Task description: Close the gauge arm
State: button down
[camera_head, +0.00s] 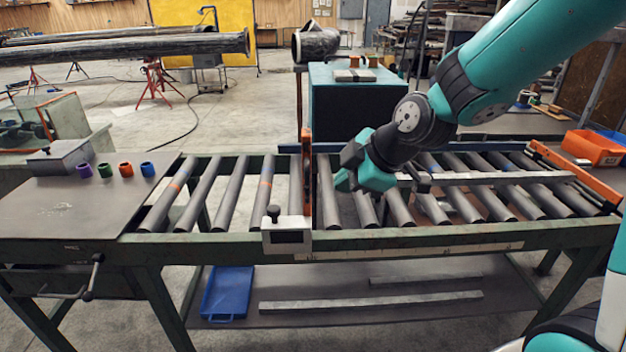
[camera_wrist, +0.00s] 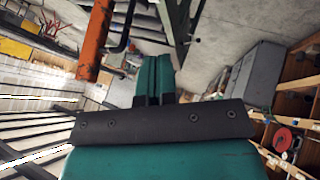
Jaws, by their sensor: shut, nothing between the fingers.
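The orange gauge arm (camera_head: 306,172) runs up the picture from the white gauge box (camera_head: 287,236) on the roller table's front rail. Its top end shows above the far rail; I cannot tell how far it leans. An orange bar in the wrist view (camera_wrist: 96,40), at the upper left, looks like the same arm. My gripper (camera_head: 344,184) is just right of the gauge arm in the head view, above the rollers, with a small gap between them. In the wrist view its teal fingers (camera_wrist: 153,75) are together and empty.
The roller table (camera_head: 420,238) extends both ways, with a metal bar (camera_head: 487,178) across its right rollers. An orange stop (camera_head: 572,175) is at the right end. Several coloured rings (camera_head: 126,169) sit on the left plate. An orange bin (camera_head: 592,149) stands at the back right.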

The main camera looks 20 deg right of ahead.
aim_at(307, 187)
jog(key=w+a+f+p, duration=0.2)
jog(key=w+f+p, duration=0.2)
jog(key=w+f, duration=0.3)
jog(key=shift+w+a, duration=0.4)
jog(key=shift+w, duration=0.7)
jog(key=shift+r+p, duration=0.2)
jog(key=shift+p, duration=0.15)
